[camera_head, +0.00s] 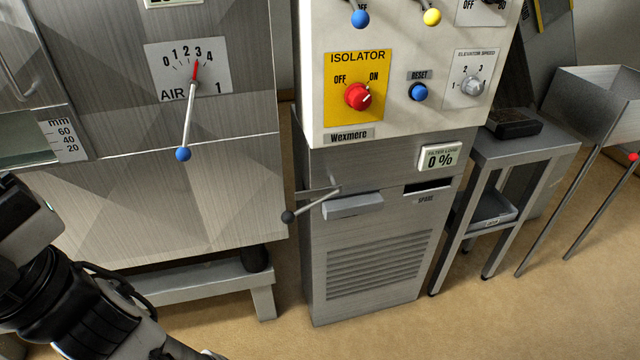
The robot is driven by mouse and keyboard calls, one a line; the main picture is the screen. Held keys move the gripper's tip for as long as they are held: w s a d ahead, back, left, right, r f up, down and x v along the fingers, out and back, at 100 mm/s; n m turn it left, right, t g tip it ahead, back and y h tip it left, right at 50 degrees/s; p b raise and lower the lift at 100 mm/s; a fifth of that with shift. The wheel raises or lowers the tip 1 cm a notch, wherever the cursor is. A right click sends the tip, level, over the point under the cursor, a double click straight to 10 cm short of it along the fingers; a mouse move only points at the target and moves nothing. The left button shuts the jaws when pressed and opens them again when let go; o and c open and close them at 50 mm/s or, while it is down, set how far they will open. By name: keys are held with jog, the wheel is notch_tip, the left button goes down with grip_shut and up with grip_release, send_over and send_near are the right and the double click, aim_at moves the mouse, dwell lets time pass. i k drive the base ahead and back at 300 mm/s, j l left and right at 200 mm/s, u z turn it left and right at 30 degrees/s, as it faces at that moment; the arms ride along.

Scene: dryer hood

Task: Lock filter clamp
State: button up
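The filter clamp (312,204) is a thin metal lever with a dark ball knob at its left end, on the front of the grey cabinet (380,250). It slants from a pivot at upper right down to the knob at lower left. The knob sticks out past the cabinet's left edge. A grey filter drawer front (353,206) sits just below and right of the pivot. My arm shows at the lower left, well apart from the clamp. My gripper's fingers are not visible.
A small side table (535,150) is right. Floor in front is clear.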

aim_at(288, 217)
jog(key=i+l, duration=0.1)
jog(key=l, duration=0.3)
jog(key=i+l, duration=0.1)
jog(key=l, duration=0.3)
jog(key=u, duration=1.7)
